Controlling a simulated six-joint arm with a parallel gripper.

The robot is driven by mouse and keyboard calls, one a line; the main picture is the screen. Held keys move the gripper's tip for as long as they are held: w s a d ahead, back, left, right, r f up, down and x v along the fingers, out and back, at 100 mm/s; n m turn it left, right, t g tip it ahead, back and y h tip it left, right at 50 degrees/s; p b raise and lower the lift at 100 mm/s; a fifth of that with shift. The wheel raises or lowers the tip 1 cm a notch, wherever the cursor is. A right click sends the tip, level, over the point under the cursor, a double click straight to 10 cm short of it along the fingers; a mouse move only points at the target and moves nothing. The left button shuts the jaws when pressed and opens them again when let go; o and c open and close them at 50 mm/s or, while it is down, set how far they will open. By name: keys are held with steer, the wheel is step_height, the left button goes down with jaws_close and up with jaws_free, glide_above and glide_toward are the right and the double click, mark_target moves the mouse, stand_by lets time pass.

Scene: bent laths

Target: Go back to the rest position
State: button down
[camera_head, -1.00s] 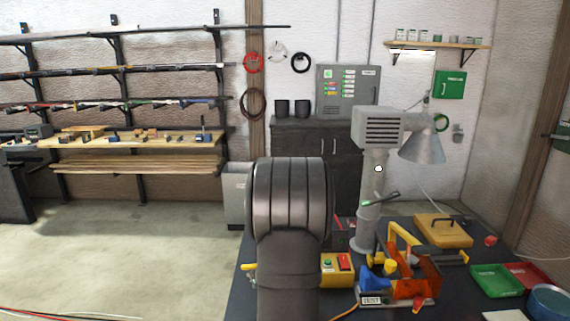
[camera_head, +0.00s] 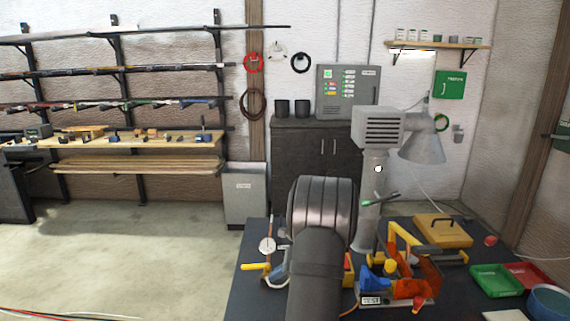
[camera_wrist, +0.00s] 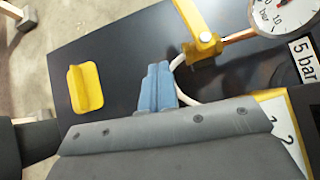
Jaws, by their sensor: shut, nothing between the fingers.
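My gripper (camera_wrist: 157,88) shows in the wrist view as two blue-grey fingers pressed together with nothing between them. It hangs over the dark bench top (camera_wrist: 125,55). A yellow bracket (camera_wrist: 205,42) with a copper-coloured pipe lies beyond the fingers, and a white hose passes behind them. A yellow block (camera_wrist: 86,86) stands to their left. In the head view my arm hides most of the gripper, and no lath shows in it.
A pressure gauge (camera_wrist: 283,12) stands near the gripper; it also shows in the head view (camera_head: 267,245). Right of my arm are an orange and yellow fixture (camera_head: 405,265), a lamp-like hood (camera_head: 423,147) on a grey post, and green (camera_head: 492,281) and red trays. Floor at left is clear.

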steer(key=shift+w+d+n+g, duration=0.2)
steer(key=shift+d+n+g, duration=0.1)
steer(key=shift+n+g, duration=0.25)
steer(key=shift+d, duration=0.7)
steer(key=shift+a, duration=0.75)
steer(key=shift+s+a+m+t, duration=0.3)
steer(key=shift+a+m+t, duration=0.05)
steer(key=shift+m+t, duration=0.2)
steer(key=a+m+t, duration=0.1)
steer(key=m, duration=0.1)
steer(key=a+m+t+h, duration=0.1)
steer(key=m+t, duration=0.1)
steer(key=shift+s+a, duration=0.1)
steer(key=shift+s, duration=0.25)
steer(key=a+m+t, duration=0.1)
steer(key=a+m+t+h, duration=0.1)
steer(key=m, duration=0.1)
steer(key=shift+a+r, duration=0.25)
steer(key=shift+r, duration=0.05)
steer(key=shift+a+m+t+h, duration=0.2)
steer(key=shift+m+t+h, duration=0.1)
steer(key=shift+m, duration=0.2)
